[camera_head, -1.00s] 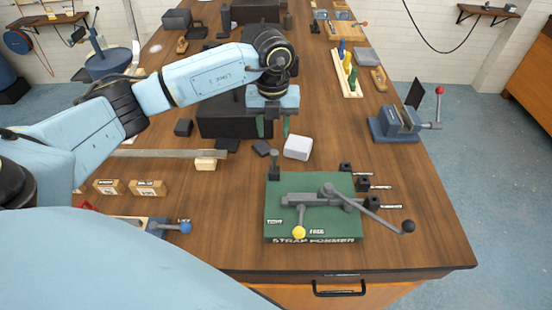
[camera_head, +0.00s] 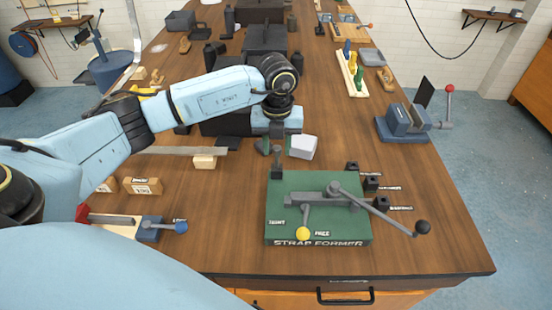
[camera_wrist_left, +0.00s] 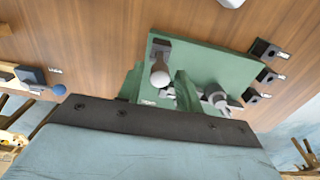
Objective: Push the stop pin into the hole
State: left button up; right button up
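The green strap former (camera_head: 285,228) lies on the bench at the near right. The grey stop pin (camera_head: 277,162) stands upright at its far left corner; its round head (camera_wrist_left: 160,77) also shows in the left wrist view. My left gripper (camera_head: 276,145) is open, with its green fingers pointing down. In the left wrist view the pin's head appears between the fingertips (camera_wrist_left: 159,85). I cannot tell whether the fingers touch it. The pin's lower end and the hole cannot be made out. My right gripper is not in view.
A grey lever with a black knob (camera_head: 422,227) and a short lever with a yellow knob (camera_head: 303,233) sit on the former. Small black blocks (camera_head: 371,183) stand along its right side. A white box (camera_head: 303,147) is close behind it. A blue vise (camera_head: 403,123) stands further right.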

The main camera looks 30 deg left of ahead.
pick_arm(q)
grip_shut()
jog(key=shift+r, duration=0.15)
jog(key=shift+r+p, duration=0.5)
jog(key=shift+r, duration=0.05)
dwell(0.3)
jog(key=shift+r+p, duration=1.35)
jog(key=shift+r, duration=0.55)
jog(key=shift+f, duration=0.1)
